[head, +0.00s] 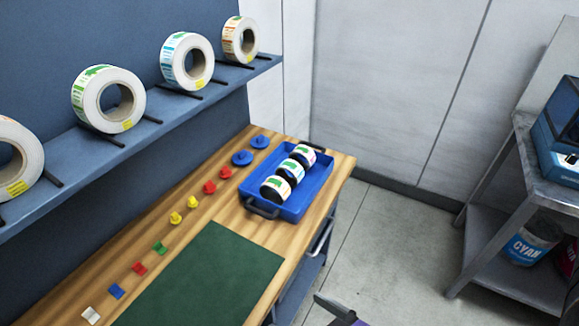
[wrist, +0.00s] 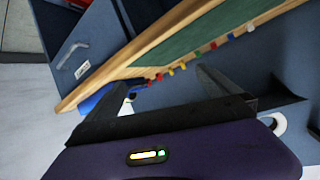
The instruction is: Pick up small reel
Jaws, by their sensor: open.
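Several small white label reels stand on edge in a row in a blue tray (head: 322,178) on the wooden bench; the nearest small reel (head: 275,188) has coloured print and a dark centre. My gripper shows only in part at the bottom edge of the head view (head: 338,308), right of the bench and well away from the tray. In the wrist view my gripper (wrist: 168,82) is open with nothing seen between its fingers. Part of the blue tray (wrist: 94,101) shows there behind the left finger, partly hidden.
Larger label reels (head: 108,98) stand on a blue shelf (head: 150,125) above the bench. Coloured clips and blue knobs line the bench beside a green mat (head: 205,280). A grey metal rack (head: 490,215) stands at right. The floor (head: 400,225) between is clear.

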